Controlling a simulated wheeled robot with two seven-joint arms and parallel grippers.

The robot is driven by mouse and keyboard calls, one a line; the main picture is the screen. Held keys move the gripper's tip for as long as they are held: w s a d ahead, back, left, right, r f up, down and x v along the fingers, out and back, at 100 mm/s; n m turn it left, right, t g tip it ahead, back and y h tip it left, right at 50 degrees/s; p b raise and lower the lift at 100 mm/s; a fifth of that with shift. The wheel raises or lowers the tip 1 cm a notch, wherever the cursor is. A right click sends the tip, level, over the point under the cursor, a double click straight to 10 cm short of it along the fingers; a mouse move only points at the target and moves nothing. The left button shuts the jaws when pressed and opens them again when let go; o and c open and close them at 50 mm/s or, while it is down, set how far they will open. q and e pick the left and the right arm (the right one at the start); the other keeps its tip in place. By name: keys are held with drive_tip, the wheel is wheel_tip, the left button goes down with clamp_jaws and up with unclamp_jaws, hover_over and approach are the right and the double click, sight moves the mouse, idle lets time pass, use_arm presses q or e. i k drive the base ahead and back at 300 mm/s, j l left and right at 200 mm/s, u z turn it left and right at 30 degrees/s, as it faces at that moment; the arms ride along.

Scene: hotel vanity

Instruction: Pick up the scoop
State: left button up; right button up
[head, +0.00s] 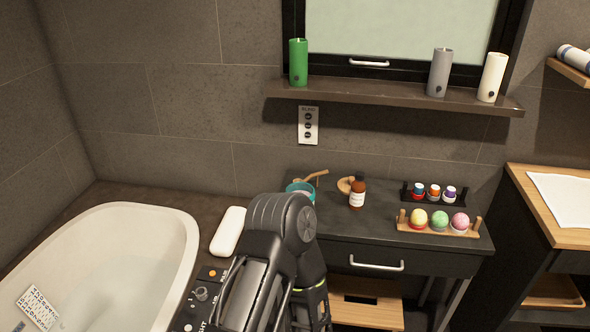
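A wooden handle (316,175), which looks like the scoop's, slants up and to the right behind a teal bowl (301,187) on the dark vanity top. Its lower end is hidden, so I cannot tell whether it rests in the bowl or behind it. One of my dark arms rises from the bottom centre and covers part of the bowl's front. No gripper fingers show, and neither gripper can be made out in the head view.
A brown bottle (357,193) and a small wooden piece (345,185) stand right of the bowl. Farther right are a wooden tray (411,225) with coloured balls and a dark rack (407,197) of small jars. A white bathtub (185,225) is at left, a drawer handle (376,264) below.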

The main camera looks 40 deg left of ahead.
sight(323, 172)
drive_tip(key=u, duration=1.15)
